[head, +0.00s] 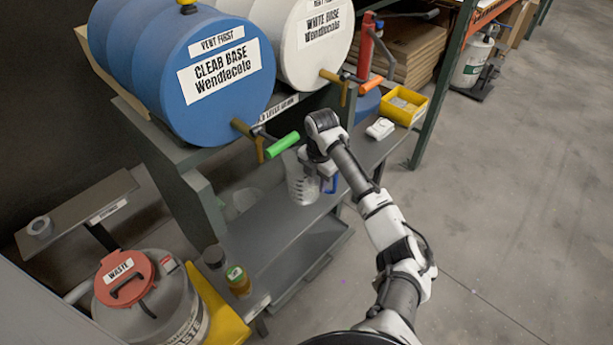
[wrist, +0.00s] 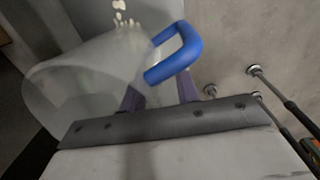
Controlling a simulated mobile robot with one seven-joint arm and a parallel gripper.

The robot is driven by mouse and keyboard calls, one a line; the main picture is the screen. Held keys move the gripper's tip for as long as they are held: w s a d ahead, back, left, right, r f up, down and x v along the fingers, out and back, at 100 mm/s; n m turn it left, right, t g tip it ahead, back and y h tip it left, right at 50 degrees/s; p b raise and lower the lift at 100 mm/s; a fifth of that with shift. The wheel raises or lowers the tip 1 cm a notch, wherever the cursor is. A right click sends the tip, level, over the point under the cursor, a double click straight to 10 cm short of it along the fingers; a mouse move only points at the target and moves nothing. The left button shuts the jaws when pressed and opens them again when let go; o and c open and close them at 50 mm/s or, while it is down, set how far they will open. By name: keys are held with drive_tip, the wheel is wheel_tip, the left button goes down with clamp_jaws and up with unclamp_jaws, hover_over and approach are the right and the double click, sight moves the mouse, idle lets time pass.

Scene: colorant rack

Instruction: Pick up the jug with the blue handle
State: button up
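The jug (head: 301,186) is translucent, with markings on its side, and stands on the grey shelf below the drums. Its blue handle (head: 331,185) faces right, below my gripper (head: 318,168). In the wrist view the jug body (wrist: 85,85) fills the left side, and the blue handle (wrist: 185,48) reaches right. My gripper's two purple fingers (wrist: 159,94) stand apart there, with the lower end of the handle just beyond and between their tips. Contact between fingers and handle cannot be told. My arm hides part of the jug in the head view.
A blue drum (head: 215,105) and a white drum (head: 290,50) lie above the shelf (head: 270,250); the green tap handle (head: 283,144) is close to my wrist. Another clear container (head: 240,203) is left of the jug. A yellow bin (head: 403,105) stands behind. Floor at right is free.

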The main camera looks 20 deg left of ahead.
drive_tip(key=shift+f, duration=0.3)
clamp_jaws()
